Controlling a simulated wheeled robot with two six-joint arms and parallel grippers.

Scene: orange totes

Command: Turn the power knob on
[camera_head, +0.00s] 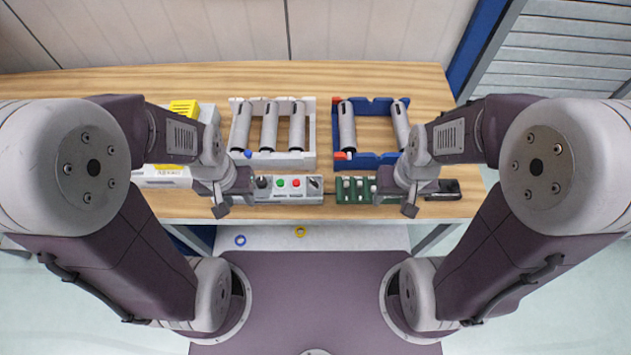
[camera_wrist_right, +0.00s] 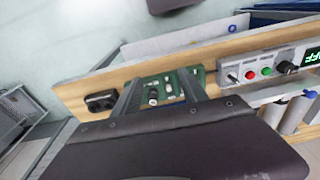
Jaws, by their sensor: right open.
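A grey control box (camera_head: 288,194) lies along the table's front edge. It has red and green buttons, a small lever switch (camera_wrist_right: 232,78) and a black knob (camera_head: 262,182). In the right wrist view the knob (camera_wrist_right: 287,67) is beside a lit green display (camera_wrist_right: 312,57), partly cut off, that seems to read OFF. My left gripper (camera_head: 250,186) is at the box's left end and covers part of it; its jaws are unclear. My right gripper (camera_head: 380,185) is open above the right part of a green board (camera_head: 352,196), apart from the control box.
A white rack (camera_head: 308,160) and a blue rack (camera_head: 375,162) with grey cylinders stand behind. A black object (camera_head: 443,190) lies at the right. A blue ring (camera_head: 240,240) and a yellow ring (camera_head: 300,231) lie below the table edge.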

